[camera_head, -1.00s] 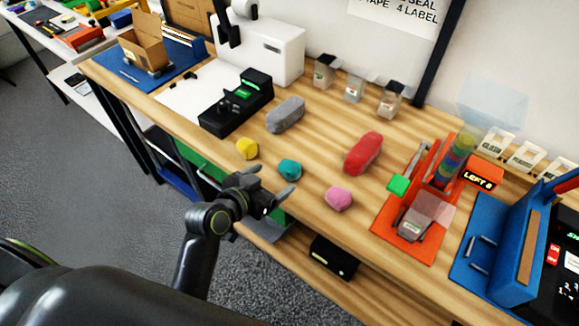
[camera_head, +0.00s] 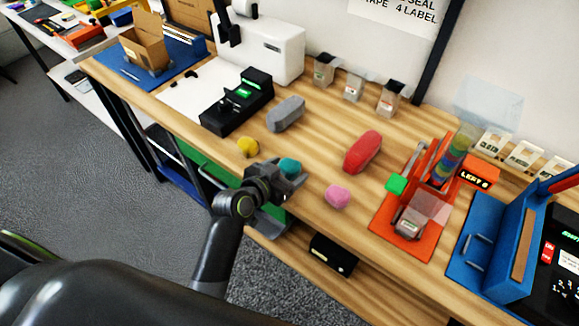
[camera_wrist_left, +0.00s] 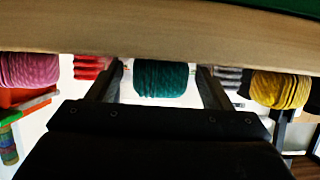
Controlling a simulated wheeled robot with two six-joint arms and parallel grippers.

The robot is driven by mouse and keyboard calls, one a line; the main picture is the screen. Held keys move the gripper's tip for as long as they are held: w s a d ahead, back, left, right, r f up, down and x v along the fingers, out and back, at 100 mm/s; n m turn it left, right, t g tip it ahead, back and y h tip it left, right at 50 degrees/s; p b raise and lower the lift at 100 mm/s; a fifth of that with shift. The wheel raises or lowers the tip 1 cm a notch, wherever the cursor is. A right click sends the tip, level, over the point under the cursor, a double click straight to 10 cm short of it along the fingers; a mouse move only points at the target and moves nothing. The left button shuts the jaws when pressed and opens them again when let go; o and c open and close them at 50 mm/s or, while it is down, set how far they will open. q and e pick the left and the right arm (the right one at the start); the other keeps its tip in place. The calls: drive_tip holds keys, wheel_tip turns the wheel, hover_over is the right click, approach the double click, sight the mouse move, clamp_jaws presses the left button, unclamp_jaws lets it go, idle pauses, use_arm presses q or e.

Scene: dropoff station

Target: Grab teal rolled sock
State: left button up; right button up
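The teal rolled sock (camera_head: 290,166) lies on the wooden table near its front edge. My left gripper (camera_head: 287,176) is at the table edge, with its fingers on either side of the sock. In the left wrist view the ribbed teal sock (camera_wrist_left: 161,78) sits between the two spread fingers (camera_wrist_left: 160,88), with a gap visible on each side. The gripper's body hides part of the sock in the head view. My right gripper is not in view.
A yellow sock (camera_head: 247,147) lies left of the teal one and a pink sock (camera_head: 337,196) right of it. A grey bundle (camera_head: 286,114) and a red bundle (camera_head: 363,152) lie farther back. An orange stand (camera_head: 385,232) is at the right.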

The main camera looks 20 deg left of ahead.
use_arm(q)
drive_tip(key=c, duration=0.8)
drive_tip(key=shift+r, duration=0.1)
